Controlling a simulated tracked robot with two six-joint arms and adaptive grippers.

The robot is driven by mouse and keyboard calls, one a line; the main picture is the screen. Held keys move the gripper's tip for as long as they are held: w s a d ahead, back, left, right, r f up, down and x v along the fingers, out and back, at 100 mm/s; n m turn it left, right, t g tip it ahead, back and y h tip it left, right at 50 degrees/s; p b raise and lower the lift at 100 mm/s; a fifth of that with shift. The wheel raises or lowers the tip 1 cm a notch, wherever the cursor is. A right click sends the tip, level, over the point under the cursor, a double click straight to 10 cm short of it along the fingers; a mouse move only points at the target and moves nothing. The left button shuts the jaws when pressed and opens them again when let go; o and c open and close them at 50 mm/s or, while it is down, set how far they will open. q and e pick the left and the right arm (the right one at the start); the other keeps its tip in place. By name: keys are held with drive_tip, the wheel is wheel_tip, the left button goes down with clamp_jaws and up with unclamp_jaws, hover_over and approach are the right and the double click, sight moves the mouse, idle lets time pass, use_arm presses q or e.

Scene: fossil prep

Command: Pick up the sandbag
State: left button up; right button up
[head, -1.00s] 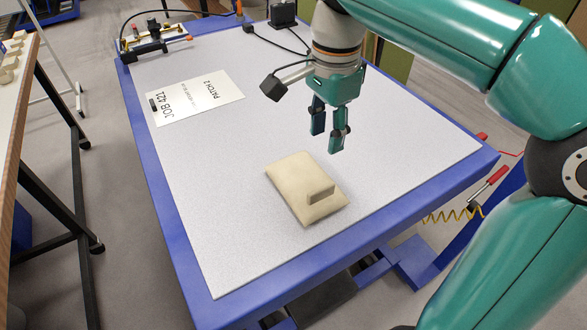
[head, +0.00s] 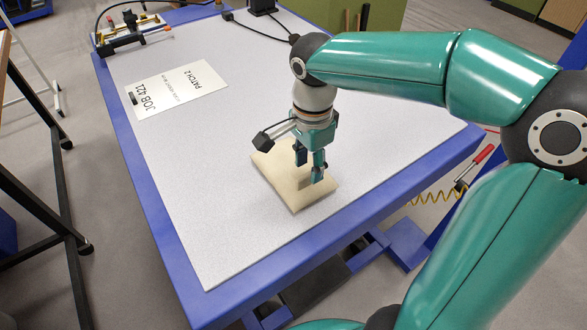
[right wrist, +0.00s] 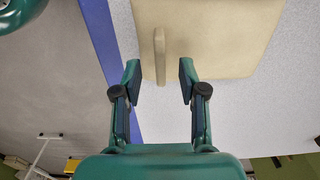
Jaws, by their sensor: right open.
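The sandbag (head: 283,193) is a cream, flat pillow shape with a raised upright tab, lying on the light grey table top. My right gripper (head: 310,168) is over it, pointing down, and partly hides the bag and its tab. In the right wrist view the sandbag (right wrist: 222,38) fills the upper middle, and its tab (right wrist: 159,52) stands between the two open fingertips, with a gap on each side. The fingers hold nothing. My left gripper is not in view.
The blue-edged table (head: 170,215) is mostly clear around the bag. A white sheet marked JOB 421, PATCH 2 (head: 190,88) lies at the back left. A red-handled tool (head: 482,155) is beyond the right edge.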

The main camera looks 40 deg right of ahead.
sight(309, 173)
wheel_tip(309, 173, down, 4)
drive_tip(key=shift+d+r, duration=0.15)
drive_tip(key=shift+r, duration=0.05)
clamp_jaws()
drive_tip(key=shift+r, duration=0.1)
idle(0.4)
